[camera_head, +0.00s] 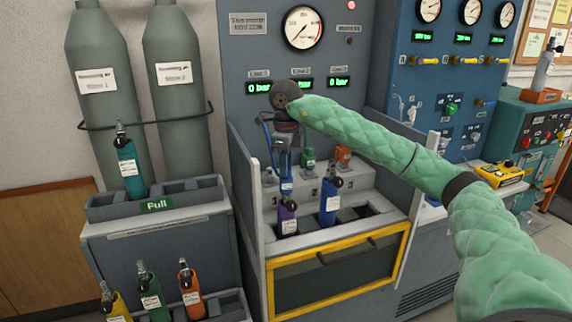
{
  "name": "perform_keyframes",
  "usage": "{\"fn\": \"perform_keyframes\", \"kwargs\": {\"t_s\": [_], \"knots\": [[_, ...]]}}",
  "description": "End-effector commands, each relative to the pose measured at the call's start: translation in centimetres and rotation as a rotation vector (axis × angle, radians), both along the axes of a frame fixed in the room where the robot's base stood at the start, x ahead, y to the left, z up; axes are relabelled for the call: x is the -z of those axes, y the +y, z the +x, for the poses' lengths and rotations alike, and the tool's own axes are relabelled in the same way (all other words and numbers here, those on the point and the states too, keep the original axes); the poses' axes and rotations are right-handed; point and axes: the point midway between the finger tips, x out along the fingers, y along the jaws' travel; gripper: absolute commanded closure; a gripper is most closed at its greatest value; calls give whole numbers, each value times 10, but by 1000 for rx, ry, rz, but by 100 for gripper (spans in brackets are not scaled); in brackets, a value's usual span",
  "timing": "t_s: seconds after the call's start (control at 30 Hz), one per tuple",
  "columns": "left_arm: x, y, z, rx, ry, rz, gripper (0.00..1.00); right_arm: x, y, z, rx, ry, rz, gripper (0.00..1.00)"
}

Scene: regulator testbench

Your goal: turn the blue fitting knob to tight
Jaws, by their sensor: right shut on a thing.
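My right gripper (282,143) reaches down from the wrist at the left fitting of the test bench (245,190). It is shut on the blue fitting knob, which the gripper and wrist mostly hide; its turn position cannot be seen. A blue hose (267,135) runs down just left of the gripper. A blue labelled part (286,186) shows directly below. The green fitting (308,158) and the orange fitting (343,154) stand to the right, clear of the gripper. My left gripper is not in view.
A purple bottle (288,217) and a blue bottle (330,200) stand in the bench's front slots. The gauge panel (262,60) rises close behind my wrist. A rack marked Full (157,205) with a teal bottle (130,168) is at left.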

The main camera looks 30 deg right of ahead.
Motion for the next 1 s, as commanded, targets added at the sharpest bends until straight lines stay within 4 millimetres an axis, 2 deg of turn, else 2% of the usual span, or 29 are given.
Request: {"fn": "perform_keyframes", "kwargs": {"t_s": [0.77,0.8,0.9,1.0], "knots": [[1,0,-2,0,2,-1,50,0,0,0,-1,0,0,94],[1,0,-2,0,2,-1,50,0,0,0,-1,0,0,64],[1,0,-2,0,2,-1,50,0,0,0,-1,0,0,49],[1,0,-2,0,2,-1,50,0,0,0,-1,0,0,49]]}}
